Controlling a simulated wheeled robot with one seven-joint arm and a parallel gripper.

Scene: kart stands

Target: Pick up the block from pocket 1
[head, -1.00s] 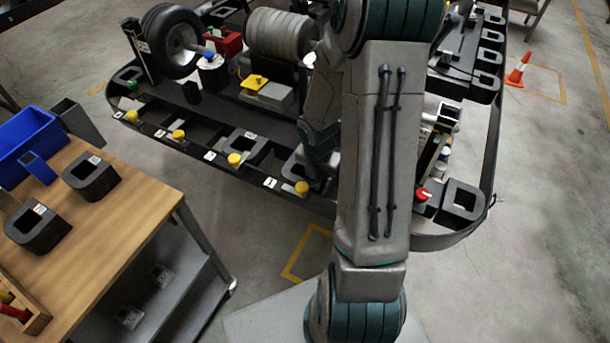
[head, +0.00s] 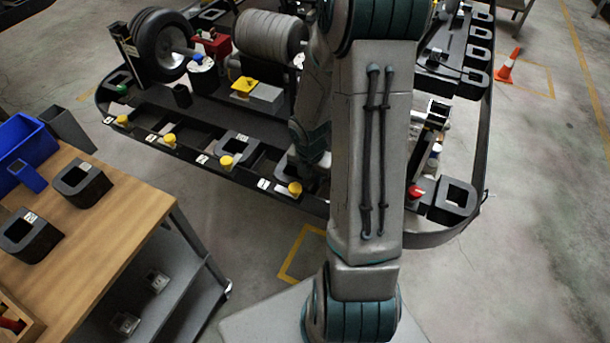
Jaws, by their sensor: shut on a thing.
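The black kart stand (head: 95,103) has a front row of pockets with white number labels and yellow knobs. The label at the right end of the row (head: 263,184) seems to read 1, with a yellow knob (head: 294,188) beside that pocket. My gripper (head: 309,172) is down at this pocket, mostly hidden behind my own arm. It is shut on the block there. The block itself is largely hidden; only a dark edge may show by the wrist. Another dark block (head: 238,145) with a square opening sits in a pocket further left.
A wooden table (head: 125,220) at the left carries two black blocks (head: 80,183) and blue bins (head: 22,140). An orange cone (head: 507,66) is at right. Floor between table and kart is clear.

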